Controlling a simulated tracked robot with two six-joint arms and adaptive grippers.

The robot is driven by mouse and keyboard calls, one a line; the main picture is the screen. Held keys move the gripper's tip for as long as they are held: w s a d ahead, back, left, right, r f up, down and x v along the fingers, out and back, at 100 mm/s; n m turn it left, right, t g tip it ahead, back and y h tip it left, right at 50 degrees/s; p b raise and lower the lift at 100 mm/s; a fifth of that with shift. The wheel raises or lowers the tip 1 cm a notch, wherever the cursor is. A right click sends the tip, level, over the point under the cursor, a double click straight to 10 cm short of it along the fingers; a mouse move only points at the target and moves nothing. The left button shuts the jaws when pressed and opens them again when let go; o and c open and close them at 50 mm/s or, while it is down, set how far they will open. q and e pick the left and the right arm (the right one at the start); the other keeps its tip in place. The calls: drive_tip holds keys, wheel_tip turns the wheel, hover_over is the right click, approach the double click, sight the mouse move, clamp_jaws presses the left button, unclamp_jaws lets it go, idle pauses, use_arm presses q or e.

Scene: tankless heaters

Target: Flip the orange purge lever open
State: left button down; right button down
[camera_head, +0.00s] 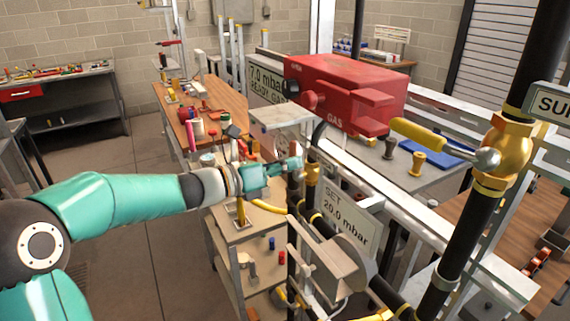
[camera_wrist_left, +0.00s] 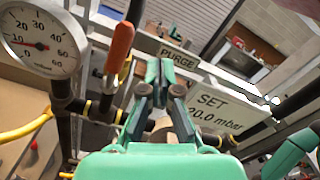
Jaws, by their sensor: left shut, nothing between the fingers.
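The orange purge lever (camera_wrist_left: 119,48) shows in the left wrist view, left of my gripper, its grip pointing toward the top of the picture. A "PURGE" label (camera_wrist_left: 178,57) is just right of it. My left gripper (camera_wrist_left: 160,72) is shut and empty, its fingertips to the right of the lever with a visible gap in the picture. In the head view my left gripper (camera_head: 295,164) reaches the pipework below the red gas valve. My right gripper is not in view.
A pressure gauge (camera_wrist_left: 40,42) sits left of the lever. The "SET 20.0 mbar" sign (camera_head: 347,212) hangs right of my gripper. The red gas valve (camera_head: 345,92) is above. A yellow-handled lever (camera_head: 418,135) is on the right pipe. Black pipes crowd the area.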

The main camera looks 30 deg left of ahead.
use_arm(q)
drive_tip(key=d+b+v, duration=0.1)
drive_tip(key=b+v, duration=0.1)
drive_tip(key=v, duration=0.8)
drive_tip(key=shift+s+a, duration=0.2)
drive_tip(key=shift+s, duration=0.3)
drive_tip(key=shift+f, duration=0.1)
